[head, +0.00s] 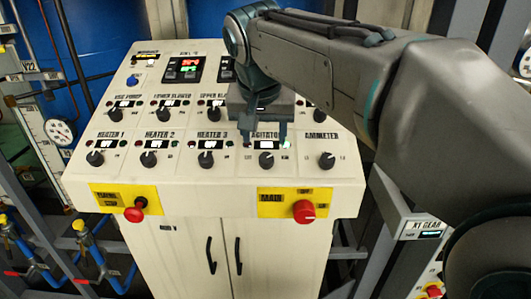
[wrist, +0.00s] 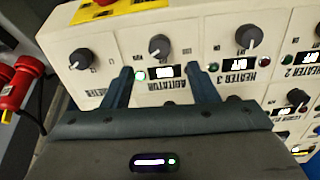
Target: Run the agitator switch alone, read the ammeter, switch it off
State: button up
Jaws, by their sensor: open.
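The agitator knob (head: 266,160) is a black knob on the cream control panel. It also shows in the wrist view (wrist: 159,45), where its pointer slants the opposite way from the heater 3 knob (wrist: 248,37). The green lamp (wrist: 140,75) beside the agitator display (wrist: 166,71) looks brightly lit; the display text is too small to read surely. The ammeter knob (head: 327,160) is to the right of the agitator knob. My gripper (wrist: 159,72) is open and empty, its fingers apart either side of the agitator display, clear of the knob.
Heater 1 (head: 95,158) and heater 2 (head: 149,159) knobs are to the left, with more switches above. Red buttons (head: 134,213) and (head: 304,211) stick out from the panel front. My arm covers the upper right of the panel.

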aim_at(266, 158)
jog(key=x, duration=0.8)
jog(key=shift+f, duration=0.1)
jog(key=shift+c, duration=0.3)
jog(key=c, duration=0.9)
